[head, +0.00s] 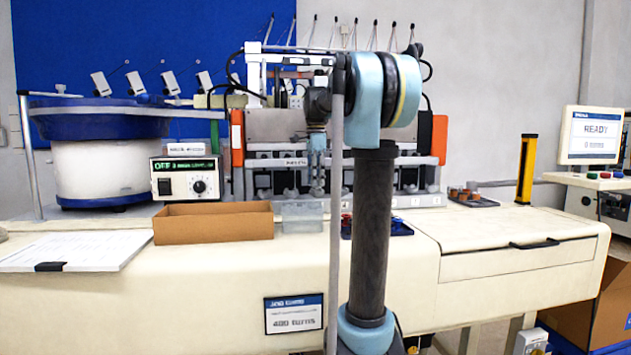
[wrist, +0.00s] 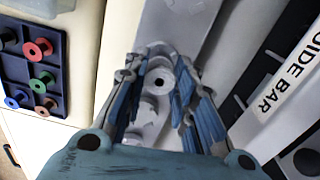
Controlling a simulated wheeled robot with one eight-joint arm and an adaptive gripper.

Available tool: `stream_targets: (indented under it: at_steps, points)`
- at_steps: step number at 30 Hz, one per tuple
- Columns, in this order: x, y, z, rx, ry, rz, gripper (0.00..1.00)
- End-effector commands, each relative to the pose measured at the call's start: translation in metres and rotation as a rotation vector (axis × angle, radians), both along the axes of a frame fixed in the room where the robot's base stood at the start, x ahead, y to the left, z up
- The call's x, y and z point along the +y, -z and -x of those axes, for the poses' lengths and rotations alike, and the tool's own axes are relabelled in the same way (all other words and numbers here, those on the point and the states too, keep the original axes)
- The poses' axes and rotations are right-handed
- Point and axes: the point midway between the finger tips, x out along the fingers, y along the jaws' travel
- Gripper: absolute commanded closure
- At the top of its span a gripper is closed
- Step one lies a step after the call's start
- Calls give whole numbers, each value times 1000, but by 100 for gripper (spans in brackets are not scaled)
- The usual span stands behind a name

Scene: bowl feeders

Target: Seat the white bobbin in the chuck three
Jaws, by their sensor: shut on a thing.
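My gripper (head: 316,190) is in front of the winding machine, pointing down. The bobbin is over or at a pale grey strip (wrist: 190,22) with round grey fittings (wrist: 150,107) close by. I cannot tell whether the bobbin touches a chuck. In the head view the bobbin is too small to make out, and which chuck is number three cannot be read.
A dark blue tray (wrist: 56,64) holds several coloured bobbins at the left in the wrist view. A cardboard box (head: 213,223) and a clear bin (head: 302,217) stand on the bench left of my arm.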

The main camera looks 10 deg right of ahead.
Motion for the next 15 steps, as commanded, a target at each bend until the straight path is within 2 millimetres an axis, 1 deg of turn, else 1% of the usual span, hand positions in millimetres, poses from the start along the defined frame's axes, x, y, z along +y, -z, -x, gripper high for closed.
stream_targets:
  at_steps: [15]
  points:
    - [0,5,0,0,0,0,91]
